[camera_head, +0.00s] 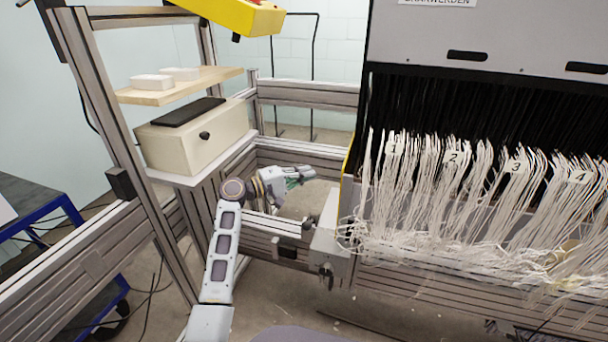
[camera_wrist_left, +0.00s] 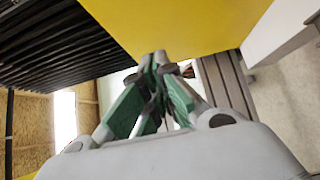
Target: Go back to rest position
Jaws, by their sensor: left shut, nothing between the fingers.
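My left gripper (camera_head: 304,173) is at the end of my left arm, left of the loom machine and a little above the frame rails. In the left wrist view the left gripper (camera_wrist_left: 158,62) shows its green-lined fingers with the tips together and nothing between them. A yellow panel (camera_wrist_left: 170,25) is close in front of it there. The loom machine (camera_head: 500,45) with white warp threads (camera_head: 430,200) in numbered bundles fills the right side of the head view. My right gripper is not in view.
A beige box (camera_head: 190,140) with a black top stands on a shelf at the left. A wooden shelf (camera_head: 155,97) above it holds two white blocks. A yellow device (camera_head: 240,12) hangs at the top. Metal profile rails (camera_head: 305,93) run behind my gripper. A blue cart (camera_head: 50,215) stands far left.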

